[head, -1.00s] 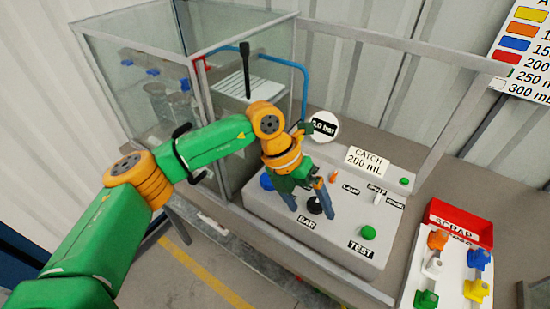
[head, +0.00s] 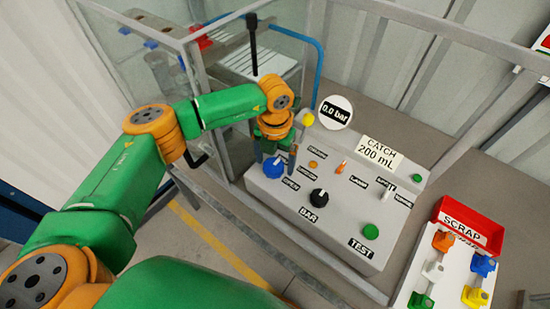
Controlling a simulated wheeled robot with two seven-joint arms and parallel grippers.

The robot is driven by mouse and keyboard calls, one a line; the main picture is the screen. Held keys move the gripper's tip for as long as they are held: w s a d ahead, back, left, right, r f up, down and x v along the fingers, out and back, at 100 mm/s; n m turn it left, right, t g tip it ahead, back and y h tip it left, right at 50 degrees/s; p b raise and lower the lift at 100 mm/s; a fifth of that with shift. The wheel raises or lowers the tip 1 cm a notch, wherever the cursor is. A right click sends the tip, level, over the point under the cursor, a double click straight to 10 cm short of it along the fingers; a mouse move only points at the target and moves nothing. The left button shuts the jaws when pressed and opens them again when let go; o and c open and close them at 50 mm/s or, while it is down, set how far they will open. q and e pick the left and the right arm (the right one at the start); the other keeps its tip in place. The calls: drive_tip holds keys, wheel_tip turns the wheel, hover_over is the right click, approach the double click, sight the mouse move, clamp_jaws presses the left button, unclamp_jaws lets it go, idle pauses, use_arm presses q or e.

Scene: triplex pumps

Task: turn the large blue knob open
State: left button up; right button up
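The large blue knob (head: 273,167) sits at the left end of the grey control panel (head: 345,225), with a label just below it. My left gripper (head: 276,162) points down at the knob, with one finger on the knob's left and the other on its right. The fingers look apart; whether they touch the knob I cannot tell. The arm's wrist hides the area just behind the knob. My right gripper is not in view.
A glass cabinet stands at the left. A red SCRAP bin (head: 468,226) and coloured parts are at the right.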

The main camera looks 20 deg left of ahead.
use_arm(q)
drive_tip(key=c, duration=1.2)
drive_tip(key=shift+o, duration=0.2)
drive_tip(key=m+b, duration=0.3)
drive_tip(key=shift+f+b, duration=0.2)
drive_tip(key=shift+b, duration=0.15)
drive_tip(key=m+b, duration=0.3)
drive_tip(key=m, duration=0.2)
drive_tip(key=shift+d, duration=0.1)
drive_tip(key=m+b, duration=0.1)
drive_tip(key=m, duration=0.1)
drive_tip(key=m+b, duration=0.1)
drive_tip(key=m, duration=0.1)
drive_tip(key=shift+s+r+m+b, duration=0.15)
drive_tip(key=shift+m+b, duration=0.15)
drive_tip(key=shift+b, duration=0.05)
drive_tip(key=m+b, duration=0.1)
drive_tip(key=m, duration=0.4)
drive_tip(key=shift+s+r, duration=0.1)
drive_tip(key=shift+m, duration=0.3)
drive_tip(key=o, duration=1.4)
drive_tip(key=shift+d, duration=0.1)
